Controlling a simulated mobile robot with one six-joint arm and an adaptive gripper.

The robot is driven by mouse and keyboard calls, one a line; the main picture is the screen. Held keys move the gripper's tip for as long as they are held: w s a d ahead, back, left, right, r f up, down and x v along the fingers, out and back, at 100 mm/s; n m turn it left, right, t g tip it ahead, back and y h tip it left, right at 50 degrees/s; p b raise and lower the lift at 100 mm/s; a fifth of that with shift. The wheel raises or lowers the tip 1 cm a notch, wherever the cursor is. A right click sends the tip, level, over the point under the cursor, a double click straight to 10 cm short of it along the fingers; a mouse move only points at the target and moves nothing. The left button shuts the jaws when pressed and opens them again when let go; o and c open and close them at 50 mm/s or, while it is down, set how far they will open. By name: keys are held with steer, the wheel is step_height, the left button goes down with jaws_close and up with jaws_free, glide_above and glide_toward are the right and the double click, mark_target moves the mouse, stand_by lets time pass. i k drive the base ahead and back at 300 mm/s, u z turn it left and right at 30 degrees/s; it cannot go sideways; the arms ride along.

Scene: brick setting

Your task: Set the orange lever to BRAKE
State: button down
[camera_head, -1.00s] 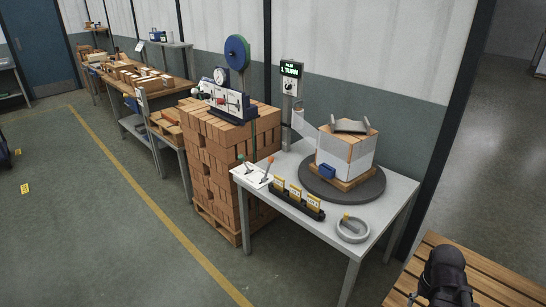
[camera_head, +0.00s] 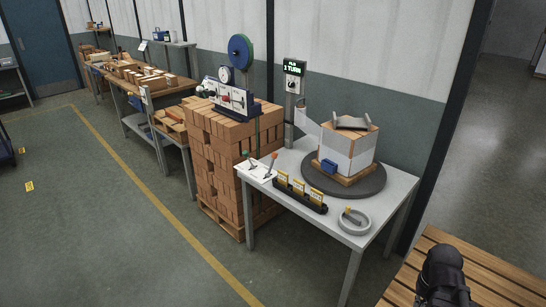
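The orange lever (camera_head: 271,165) stands on a white plate (camera_head: 257,172) at the left front corner of the light grey table. A green-tipped lever (camera_head: 249,156) stands beside it on the same plate. The orange lever leans to the right; the plate's markings are too small to read. A dark part of my arm shows at the bottom right, well apart from the levers. My gripper's fingers are not visible.
The table (camera_head: 375,218) holds a dark turntable (camera_head: 345,188) with a wrapped brick stack, a black rack (camera_head: 300,198) with yellow cards, and a grey ring-shaped dish (camera_head: 354,221). A display post (camera_head: 293,80) stands behind. A tall brick pallet (camera_head: 222,170) flanks it. A slatted wooden surface (camera_head: 425,262) is at front right.

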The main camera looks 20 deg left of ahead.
mark_target(274, 156)
steer(key=k, duration=0.5)
steer(key=u, duration=0.4)
steer(key=i, duration=0.65)
steer(key=u, duration=1)
steer(key=i, duration=2.4)
steer(key=z, duration=0.35)
